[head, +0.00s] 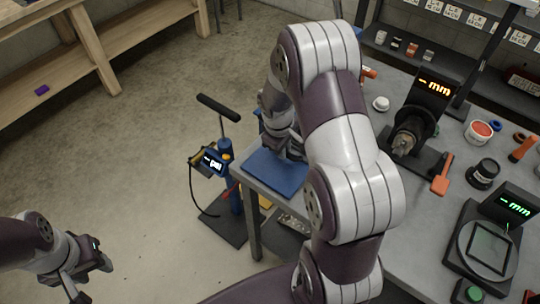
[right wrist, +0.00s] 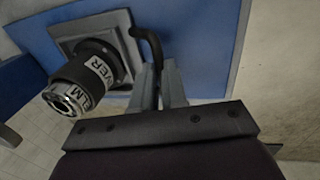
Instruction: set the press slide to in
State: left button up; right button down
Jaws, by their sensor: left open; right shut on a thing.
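The press stands at the near left corner of the grey bench, with a blue plate (head: 272,176) showing in the head view. In the right wrist view a grey block with a dark cylinder (right wrist: 90,75), lettered and metal-ended, sits against a blue surface (right wrist: 195,40). A black bent handle (right wrist: 150,45) rises beside it. My right gripper (right wrist: 160,80) is shut on this handle; it reaches the press in the head view (head: 290,148), partly hidden by my right arm. My left gripper (head: 88,280) is open and empty over the floor at lower left. The slide's position cannot be told.
A floor-standing blue pump (head: 225,160) with a black lever and small display stands left of the bench. On the bench are a spindle gauge with a display (head: 405,135), an orange-handled tool (head: 442,175) and a scale (head: 487,250). The floor at left is clear.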

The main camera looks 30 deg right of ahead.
aim_at(294, 147)
jog(key=w+d, duration=0.1)
jog(key=d, duration=0.1)
jog(key=w+d+p, duration=0.1)
jog(key=d, duration=0.1)
jog(key=w+d+p, duration=0.1)
jog(key=d, duration=0.2)
jog(key=shift+r, duration=0.1)
jog(key=shift+w, duration=0.1)
jog(key=c, duration=1.4)
grip_release()
jog(key=shift+d, duration=0.1)
jog(key=shift+o, duration=1.2)
jog(key=shift+d, duration=0.15)
notch_tip(294, 147, up, 12)
jog(key=a, duration=0.2)
jog(key=shift+s+r+b, duration=0.15)
jog(key=shift+s+b, duration=0.15)
jog(key=shift+s, duration=0.15)
